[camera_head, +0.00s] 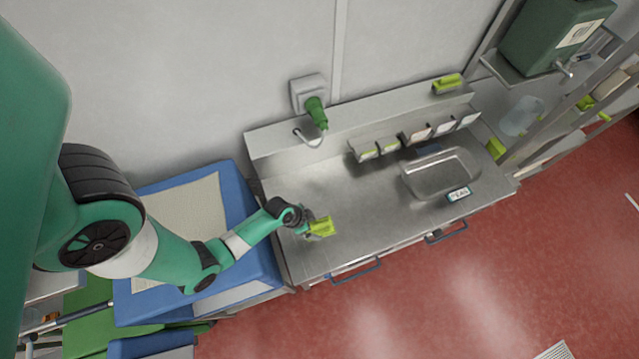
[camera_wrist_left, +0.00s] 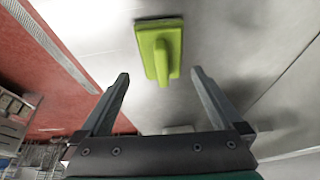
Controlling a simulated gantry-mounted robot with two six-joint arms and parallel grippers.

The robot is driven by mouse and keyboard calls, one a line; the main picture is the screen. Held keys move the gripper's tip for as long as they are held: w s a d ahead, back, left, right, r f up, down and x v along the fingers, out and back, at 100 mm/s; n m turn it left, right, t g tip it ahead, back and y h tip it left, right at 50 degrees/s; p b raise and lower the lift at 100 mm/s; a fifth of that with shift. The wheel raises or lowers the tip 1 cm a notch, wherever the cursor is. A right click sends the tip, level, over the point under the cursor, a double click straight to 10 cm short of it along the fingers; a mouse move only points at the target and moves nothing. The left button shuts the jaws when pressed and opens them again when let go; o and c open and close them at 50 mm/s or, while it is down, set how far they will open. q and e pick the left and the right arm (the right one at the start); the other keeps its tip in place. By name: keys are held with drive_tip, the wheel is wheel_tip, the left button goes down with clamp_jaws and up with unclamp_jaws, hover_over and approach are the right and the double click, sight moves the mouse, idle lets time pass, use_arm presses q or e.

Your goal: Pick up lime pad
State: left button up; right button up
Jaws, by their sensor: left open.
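A lime pad (camera_head: 321,227) with a raised handle lies on the left part of the steel counter (camera_head: 345,205). In the left wrist view the lime pad (camera_wrist_left: 160,45) is ahead of the fingertips, roughly centred between them, with its handle facing me. My left gripper (camera_head: 304,229) is at the pad's left side in the head view. In the left wrist view my left gripper (camera_wrist_left: 160,75) is open with nothing between its fingers. The head view does not clearly show the gap between fingers and pad. My right gripper is not in view.
A second lime pad (camera_head: 447,83) sits on the back ledge. A steel basin (camera_head: 440,174) with a labelled tag (camera_head: 458,194) stands on the right of the counter, below small bins (camera_head: 417,134). A green plug (camera_head: 317,113) hangs at the wall. The counter's middle is clear.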

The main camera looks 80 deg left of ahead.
sight(319, 225)
use_arm(q)
drive_tip(key=shift+w+f, duration=0.25)
drive_tip(key=shift+f, duration=0.4)
drive_tip(key=b+x, duration=0.5)
drive_tip(key=shift+w+a, duration=0.1)
drive_tip(key=shift+a, duration=0.05)
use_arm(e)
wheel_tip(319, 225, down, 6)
use_arm(q)
drive_tip(key=shift+r, duration=0.1)
drive_tip(key=shift+c, duration=0.2)
drive_tip(key=c, duration=1.1)
drive_tip(key=shift+o, duration=0.2)
drive_tip(key=shift+r+p, duration=0.4)
drive_tip(key=shift+p, duration=0.15)
drive_tip(key=r+p, duration=0.4)
drive_tip(key=shift+s+d, duration=0.25)
drive_tip(key=s+d+r+p, duration=0.4)
drive_tip(key=s+d+r, duration=0.4)
drive_tip(key=s+d, duration=0.1)
drive_tip(key=shift+s, duration=0.4)
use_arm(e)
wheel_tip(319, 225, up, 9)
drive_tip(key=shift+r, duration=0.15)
use_arm(q)
drive_tip(key=shift+r, duration=0.1)
